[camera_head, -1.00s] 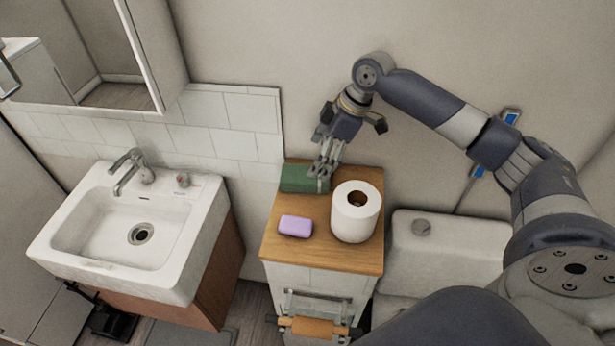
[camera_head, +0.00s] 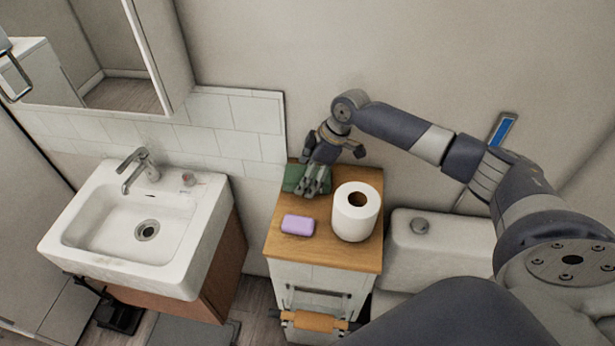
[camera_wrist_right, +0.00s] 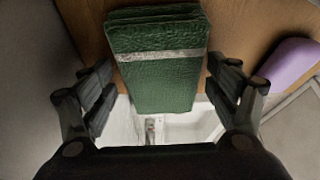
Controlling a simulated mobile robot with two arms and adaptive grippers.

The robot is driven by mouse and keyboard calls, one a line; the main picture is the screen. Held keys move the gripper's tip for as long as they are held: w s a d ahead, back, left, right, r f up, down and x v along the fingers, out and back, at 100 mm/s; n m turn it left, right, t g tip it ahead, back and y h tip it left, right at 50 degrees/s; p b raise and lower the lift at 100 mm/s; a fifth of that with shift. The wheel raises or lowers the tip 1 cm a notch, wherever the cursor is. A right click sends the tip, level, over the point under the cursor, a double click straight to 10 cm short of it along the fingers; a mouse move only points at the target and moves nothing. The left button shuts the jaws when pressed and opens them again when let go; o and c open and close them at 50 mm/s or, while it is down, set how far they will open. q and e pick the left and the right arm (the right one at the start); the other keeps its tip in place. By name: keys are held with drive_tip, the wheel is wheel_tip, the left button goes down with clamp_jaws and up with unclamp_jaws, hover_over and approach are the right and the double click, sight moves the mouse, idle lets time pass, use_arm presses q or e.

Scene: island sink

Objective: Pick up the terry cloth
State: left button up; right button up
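The terry cloth is a folded green cloth (camera_head: 291,177) with a pale stripe, lying at the back left of the wooden cabinet top. In the right wrist view the cloth (camera_wrist_right: 157,60) lies between the two spread fingers, with a gap on each side. My right gripper (camera_head: 314,184) is over the cloth and hides part of it in the head view. The right gripper (camera_wrist_right: 160,100) is open and holds nothing. My left gripper is not in view.
A white paper roll (camera_head: 356,211) stands right of the cloth, and a purple soap bar (camera_head: 298,225) lies in front. The wooden top (camera_head: 290,252) is small, with bare room at its front. A sink (camera_head: 85,222) is at the left; the wall is close behind.

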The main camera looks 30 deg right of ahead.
sight(302, 173)
drive_tip(key=c, duration=0.7)
drive_tip(key=shift+r+b, duration=0.35)
drive_tip(key=shift+r, duration=0.1)
wheel_tip(302, 173, up, 2)
drive_tip(key=shift+r+b, duration=0.2)
drive_tip(key=shift+b, duration=0.5)
drive_tip(key=s+a+b, duration=0.1)
drive_tip(key=s+a, duration=0.1)
drive_tip(key=a, duration=0.2)
drive_tip(key=s+a+r+b, duration=0.1)
drive_tip(key=s+a, duration=0.1)
drive_tip(key=a, duration=0.2)
drive_tip(key=s+a+b, duration=0.1)
drive_tip(key=s+a, duration=0.2)
drive_tip(key=a, duration=0.1)
drive_tip(key=shift+a+r+b, duration=0.2)
drive_tip(key=shift+r+b, duration=0.05)
drive_tip(key=shift+b, duration=0.05)
drive_tip(key=shift+s+a+r, duration=0.15)
drive_tip(key=shift+s+a, duration=0.4)
drive_tip(key=shift+a, duration=0.2)
